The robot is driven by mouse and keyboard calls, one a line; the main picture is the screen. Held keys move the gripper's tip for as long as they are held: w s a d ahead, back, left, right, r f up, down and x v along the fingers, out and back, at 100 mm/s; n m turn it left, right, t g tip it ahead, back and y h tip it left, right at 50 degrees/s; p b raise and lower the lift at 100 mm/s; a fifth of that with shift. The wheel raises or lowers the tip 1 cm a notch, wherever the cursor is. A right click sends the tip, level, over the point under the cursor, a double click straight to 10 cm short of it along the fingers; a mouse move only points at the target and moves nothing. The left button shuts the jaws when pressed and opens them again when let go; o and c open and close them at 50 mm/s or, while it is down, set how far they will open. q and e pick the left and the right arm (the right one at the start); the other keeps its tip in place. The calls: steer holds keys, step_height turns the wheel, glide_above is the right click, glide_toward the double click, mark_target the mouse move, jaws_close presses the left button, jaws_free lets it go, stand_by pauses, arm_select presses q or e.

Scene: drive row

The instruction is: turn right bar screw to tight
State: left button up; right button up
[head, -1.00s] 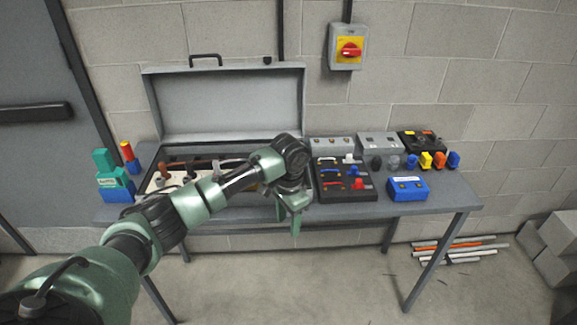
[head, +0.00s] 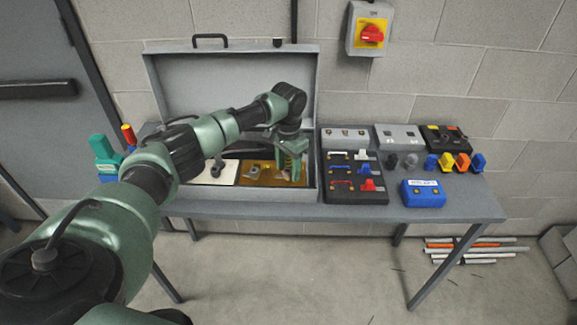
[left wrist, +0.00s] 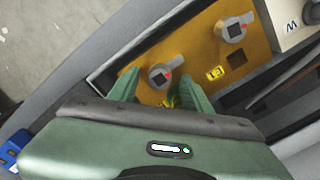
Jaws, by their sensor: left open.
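The amber panel (head: 262,183) lies in the open grey case. That view is turned about, so the right bar screw (left wrist: 158,77) is the nearer one; the left bar screw (left wrist: 232,28) is farther up. The left one also shows in the head view (head: 251,173). My left gripper (head: 290,170) is open and points down over the panel's right part. Its fingers (left wrist: 158,72) appear on either side of the right bar screw; contact cannot be told. My right gripper is not in view.
The case's raised lid (head: 235,85) stands behind my arm. A black board (head: 345,190) with handles and a blue box (head: 423,193) stand right of the case. A yellow tag (left wrist: 215,73) and a dark square hole (left wrist: 236,60) lie beside the screws.

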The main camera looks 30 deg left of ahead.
arm_select(q)
steer(key=shift+s, duration=0.1)
steer(key=c, duration=0.8)
jaws_close()
steer(key=shift+d+m+p, duration=0.1)
steer(key=shift+m+p, duration=0.45)
steer(key=shift+m, duration=0.65)
steer(key=m+p, duration=0.1)
steer(key=m, duration=0.8)
steer(key=shift+m, duration=0.4)
steer(key=shift+s+m, duration=0.1)
steer(key=shift+m, duration=2)
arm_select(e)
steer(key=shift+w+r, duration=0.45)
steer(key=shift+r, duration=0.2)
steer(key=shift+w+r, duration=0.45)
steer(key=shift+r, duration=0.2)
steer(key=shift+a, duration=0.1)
